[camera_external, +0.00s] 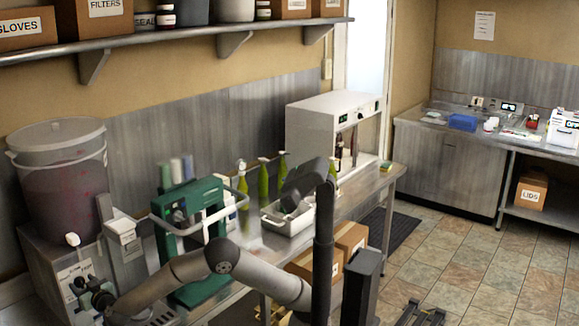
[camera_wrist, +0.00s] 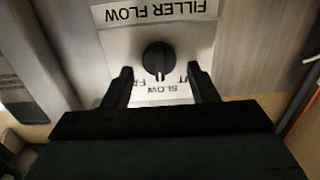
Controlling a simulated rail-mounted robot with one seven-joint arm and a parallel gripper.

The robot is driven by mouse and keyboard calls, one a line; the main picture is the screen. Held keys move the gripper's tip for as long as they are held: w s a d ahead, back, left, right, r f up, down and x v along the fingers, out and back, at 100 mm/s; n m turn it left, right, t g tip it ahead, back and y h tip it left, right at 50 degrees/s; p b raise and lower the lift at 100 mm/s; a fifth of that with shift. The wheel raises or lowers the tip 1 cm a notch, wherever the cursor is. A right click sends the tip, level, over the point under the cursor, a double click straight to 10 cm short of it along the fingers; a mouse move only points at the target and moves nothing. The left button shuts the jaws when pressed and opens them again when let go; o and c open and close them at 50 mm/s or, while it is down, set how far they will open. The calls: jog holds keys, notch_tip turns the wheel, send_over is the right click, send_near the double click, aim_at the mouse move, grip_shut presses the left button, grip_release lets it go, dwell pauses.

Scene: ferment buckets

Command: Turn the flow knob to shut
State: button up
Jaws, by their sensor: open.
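The flow knob (camera_wrist: 158,58) is black and round with a raised grip bar, on a white plate (camera_wrist: 120,47) reading "FILLER FLOW", upside down in the wrist view. Its bar runs up and down in the picture, its lower end towards the word "SLOW". The letters "UT" at right and "FR" at left are partly hidden by my fingers. My gripper (camera_wrist: 161,77) is open, with one finger on each side of the knob and gaps between. In the external view my gripper (camera_external: 92,296) is at the front of a grey box (camera_external: 62,262); the knob cannot be made out there.
A lidded bucket of reddish contents (camera_external: 62,175) stands on the grey box. A green framed device (camera_external: 190,215) is just to the right, close to my arm. Green bottles (camera_external: 263,182) and a white tray (camera_external: 290,225) are further along the bench.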

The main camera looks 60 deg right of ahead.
jog(key=c, duration=1)
jog(key=shift+o, duration=0.2)
jog(key=shift+r+p, duration=0.15)
jog(key=shift+p, duration=0.25)
jog(key=shift+r+n+p, duration=0.1)
jog(key=shift+n+p, duration=0.4)
jog(key=shift+p, duration=0.3)
jog(key=n+p, duration=0.2)
jog(key=p, duration=0.1)
jog(key=shift+a+p, duration=0.15)
jog(key=shift+p, duration=0.15)
jog(key=n+p, duration=0.3)
jog(key=shift+w+a, duration=0.1)
jog(key=shift+a+f+n+p, duration=0.1)
jog(key=shift+f+n+p, duration=0.05)
jog(key=shift+n+p, duration=0.5)
jog(key=shift+f+n+p, duration=0.15)
jog(key=shift+n+p, duration=0.35)
jog(key=shift+n, duration=0.25)
